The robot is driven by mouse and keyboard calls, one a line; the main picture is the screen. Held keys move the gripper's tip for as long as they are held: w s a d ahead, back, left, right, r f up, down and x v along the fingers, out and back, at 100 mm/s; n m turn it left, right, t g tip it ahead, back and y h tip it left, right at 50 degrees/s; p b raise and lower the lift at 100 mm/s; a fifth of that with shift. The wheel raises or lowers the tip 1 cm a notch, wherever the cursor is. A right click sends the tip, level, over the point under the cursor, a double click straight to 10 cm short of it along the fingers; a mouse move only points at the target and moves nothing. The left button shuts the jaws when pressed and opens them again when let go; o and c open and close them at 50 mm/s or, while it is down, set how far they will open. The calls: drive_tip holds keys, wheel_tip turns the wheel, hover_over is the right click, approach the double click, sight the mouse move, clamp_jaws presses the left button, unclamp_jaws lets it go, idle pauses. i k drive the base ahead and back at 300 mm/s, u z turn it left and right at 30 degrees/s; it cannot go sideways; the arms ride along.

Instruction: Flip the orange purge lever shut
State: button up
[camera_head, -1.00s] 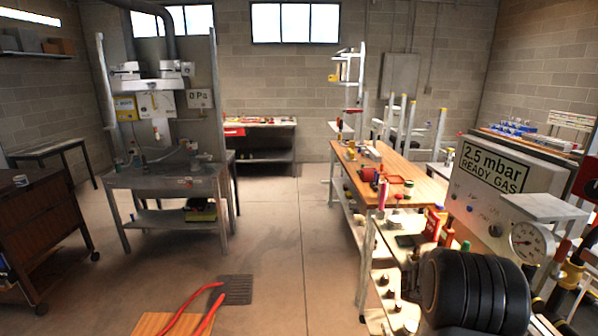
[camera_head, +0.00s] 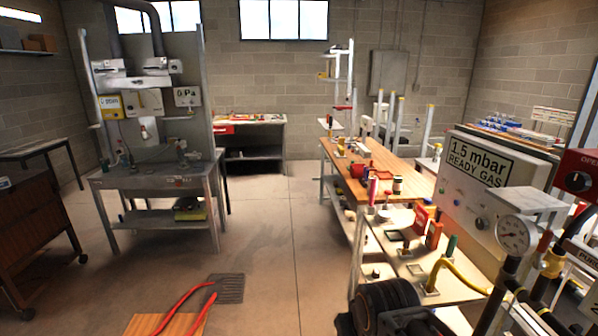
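I cannot clearly pick out an orange purge lever. Orange-red pieces (camera_head: 434,235) stand on the near bench, but I cannot tell whether either is a lever. The gas panel (camera_head: 484,162) reads "1.5 mbar READY GAS", with a round gauge (camera_head: 513,235) in front. A black ribbed part at the bottom looks like my arm. My gripper's fingers do not show.
A pale near bench (camera_head: 402,217) holds fittings and a yellow hose (camera_head: 462,275). A wooden workbench (camera_head: 355,184) stands behind it. A grey heater bench (camera_head: 150,178) is at left. Red-handled tongs (camera_head: 184,305) lie at the bottom left. The middle floor is clear.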

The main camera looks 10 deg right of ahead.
sight(547, 239)
drive_tip(key=z, duration=1.65)
